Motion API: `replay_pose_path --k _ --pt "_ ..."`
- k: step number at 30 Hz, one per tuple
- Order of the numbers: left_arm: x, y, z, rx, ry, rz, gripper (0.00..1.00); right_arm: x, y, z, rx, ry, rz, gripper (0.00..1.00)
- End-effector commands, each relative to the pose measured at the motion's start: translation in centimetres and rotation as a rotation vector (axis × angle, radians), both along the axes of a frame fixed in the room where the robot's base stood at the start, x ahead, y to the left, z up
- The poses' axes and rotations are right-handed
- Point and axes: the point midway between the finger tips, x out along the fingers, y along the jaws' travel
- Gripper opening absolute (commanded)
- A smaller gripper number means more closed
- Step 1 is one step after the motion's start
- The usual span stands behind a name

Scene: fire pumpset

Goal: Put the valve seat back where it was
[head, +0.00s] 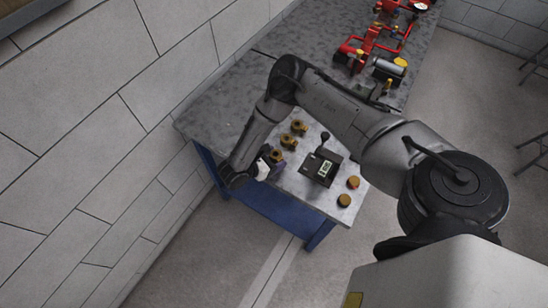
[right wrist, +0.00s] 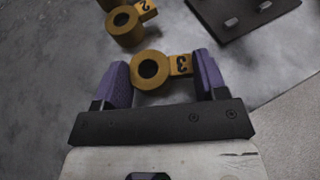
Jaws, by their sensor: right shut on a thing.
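A brass ring with a tab marked 3, which I take for the valve seat (right wrist: 150,70), lies between the purple fingers of my right gripper (right wrist: 161,73). The left finger touches the ring side and the right finger touches the tab end. In the head view my right gripper (head: 265,167) is at the left end of the bench's near part, and the brass piece (head: 277,156) shows beside it. I cannot tell whether the piece is lifted or resting on the bench. A similar brass piece marked 2 (right wrist: 126,27) sits just beyond it. My left gripper is not in view.
Another brass piece (head: 299,127) stands farther along the row. A black device (head: 321,167) with a small display and lever stands to the right. Two brass discs (head: 353,182) lie near the edge of the grey bench (head: 225,115). Red pump equipment (head: 362,50) is at the far end.

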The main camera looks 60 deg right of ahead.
Motion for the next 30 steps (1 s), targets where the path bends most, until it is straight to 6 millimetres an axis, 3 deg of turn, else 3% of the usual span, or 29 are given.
replay_pose_path --k 8,9,16,26,30 --pt "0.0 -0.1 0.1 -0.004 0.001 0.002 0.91 0.0 0.0 -0.2 -0.001 0.000 0.000 0.33" --pt "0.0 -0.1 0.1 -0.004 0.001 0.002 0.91 0.0 0.0 -0.2 0.000 -0.001 0.000 0.69" --pt "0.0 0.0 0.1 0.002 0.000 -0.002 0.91 0.0 0.0 -0.2 0.000 -0.001 0.000 0.91" --pt "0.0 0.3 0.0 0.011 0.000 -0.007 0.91 0.0 0.0 0.2 0.000 -0.001 0.000 0.91" --pt "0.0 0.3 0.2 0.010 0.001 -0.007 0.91 0.9 1.6 0.8 0.002 -0.001 0.001 0.91"
